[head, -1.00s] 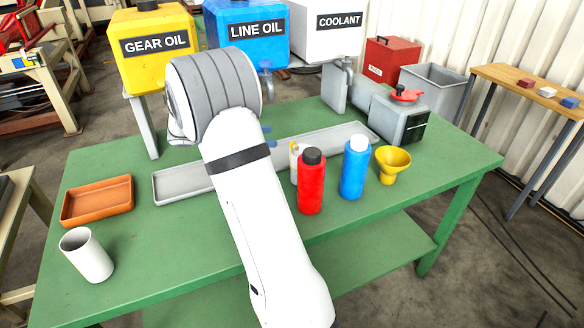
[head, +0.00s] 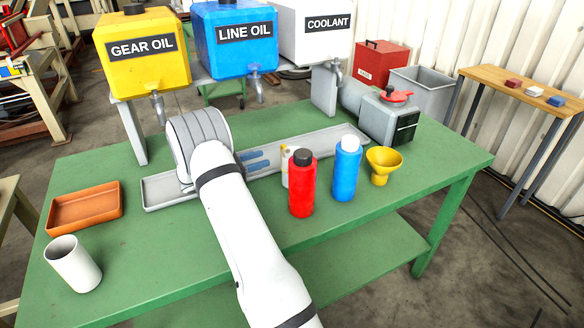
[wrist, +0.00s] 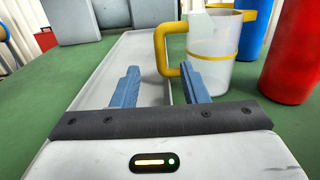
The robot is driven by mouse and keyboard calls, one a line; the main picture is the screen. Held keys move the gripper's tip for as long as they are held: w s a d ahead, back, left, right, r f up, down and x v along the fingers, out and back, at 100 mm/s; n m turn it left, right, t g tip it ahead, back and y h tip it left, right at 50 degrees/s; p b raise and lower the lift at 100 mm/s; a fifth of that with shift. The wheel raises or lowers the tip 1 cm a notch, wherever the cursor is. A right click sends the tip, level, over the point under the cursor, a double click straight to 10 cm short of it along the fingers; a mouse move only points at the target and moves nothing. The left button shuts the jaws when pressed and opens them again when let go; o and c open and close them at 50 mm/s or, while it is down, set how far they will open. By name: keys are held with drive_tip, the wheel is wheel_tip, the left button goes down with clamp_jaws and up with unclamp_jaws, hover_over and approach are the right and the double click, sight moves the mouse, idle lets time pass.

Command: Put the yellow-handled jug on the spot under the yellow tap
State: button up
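The jug (wrist: 211,52) is pale and translucent, with a yellow band and a yellow handle (wrist: 160,50) turned left. It stands upright; in the head view the jug (head: 286,168) is mostly hidden behind the red bottle. My gripper (wrist: 160,72) is open and empty, with its blue fingers at the handle; the handle shows between the fingertips, nearer the right one. I cannot tell whether they touch. My gripper also shows low over the tray in the head view (head: 267,160). The yellow tank's tap (head: 159,108) hangs above the tray's left part. The spot below it is hidden by my arm.
The long grey tray (head: 318,146) runs behind the jug. A red bottle (head: 302,188), a blue bottle (head: 347,172) and a yellow funnel (head: 383,165) stand to its right. An orange tray (head: 85,208) and a white cup (head: 73,265) are at the left.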

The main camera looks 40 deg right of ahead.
drive_tip(key=x, duration=0.6)
drive_tip(key=shift+d+p, duration=0.2)
drive_tip(key=shift+p, duration=0.15)
drive_tip(key=shift+c, duration=0.2)
clamp_jaws()
